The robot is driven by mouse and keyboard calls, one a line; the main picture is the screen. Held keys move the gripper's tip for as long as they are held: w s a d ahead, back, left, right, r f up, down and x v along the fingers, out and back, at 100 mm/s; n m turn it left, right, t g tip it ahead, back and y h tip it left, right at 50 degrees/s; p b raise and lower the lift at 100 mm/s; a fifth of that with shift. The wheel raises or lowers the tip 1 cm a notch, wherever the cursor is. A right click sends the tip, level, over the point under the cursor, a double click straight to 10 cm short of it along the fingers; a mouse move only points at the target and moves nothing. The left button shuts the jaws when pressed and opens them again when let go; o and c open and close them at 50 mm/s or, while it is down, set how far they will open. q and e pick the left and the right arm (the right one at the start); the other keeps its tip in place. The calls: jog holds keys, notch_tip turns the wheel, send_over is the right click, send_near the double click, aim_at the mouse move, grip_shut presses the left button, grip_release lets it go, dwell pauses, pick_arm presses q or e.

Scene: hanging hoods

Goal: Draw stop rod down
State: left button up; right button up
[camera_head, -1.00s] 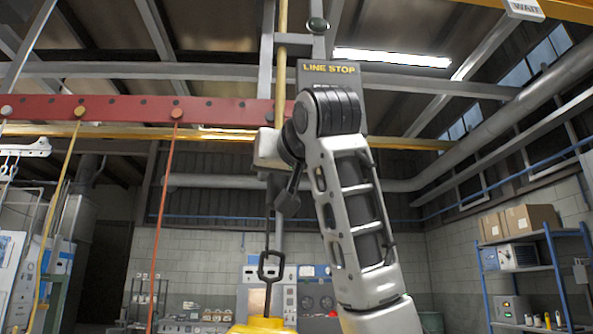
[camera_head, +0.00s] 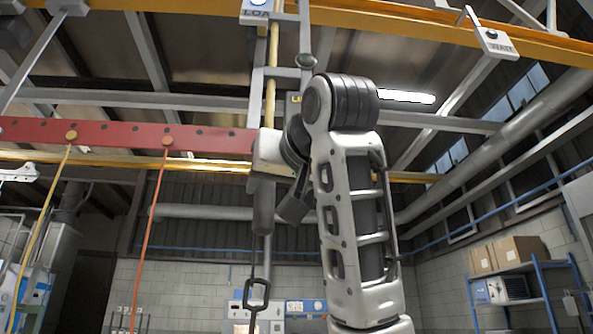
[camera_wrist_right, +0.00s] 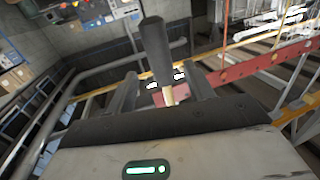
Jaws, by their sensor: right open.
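The stop rod (camera_head: 271,75) is a yellow vertical rod running down from the overhead frame, with a dark grip (camera_head: 263,208) at its lower end. The LINE STOP sign is mostly hidden behind my right arm. My left gripper is not in view.
A red beam (camera_head: 120,134) crosses left of the rod, with yellow (camera_head: 41,230) and orange (camera_head: 152,235) lines hanging from it. A WAIT sign (camera_head: 497,43) hangs upper right. Shelving (camera_head: 532,268) stands right.

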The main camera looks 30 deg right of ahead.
pick_arm(q)
jog(key=b, duration=0.2)
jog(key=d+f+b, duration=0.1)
jog(key=b, duration=0.2)
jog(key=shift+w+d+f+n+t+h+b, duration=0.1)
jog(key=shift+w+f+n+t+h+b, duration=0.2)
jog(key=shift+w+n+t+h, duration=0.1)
pick_arm(e)
jog(key=v, duration=0.9)
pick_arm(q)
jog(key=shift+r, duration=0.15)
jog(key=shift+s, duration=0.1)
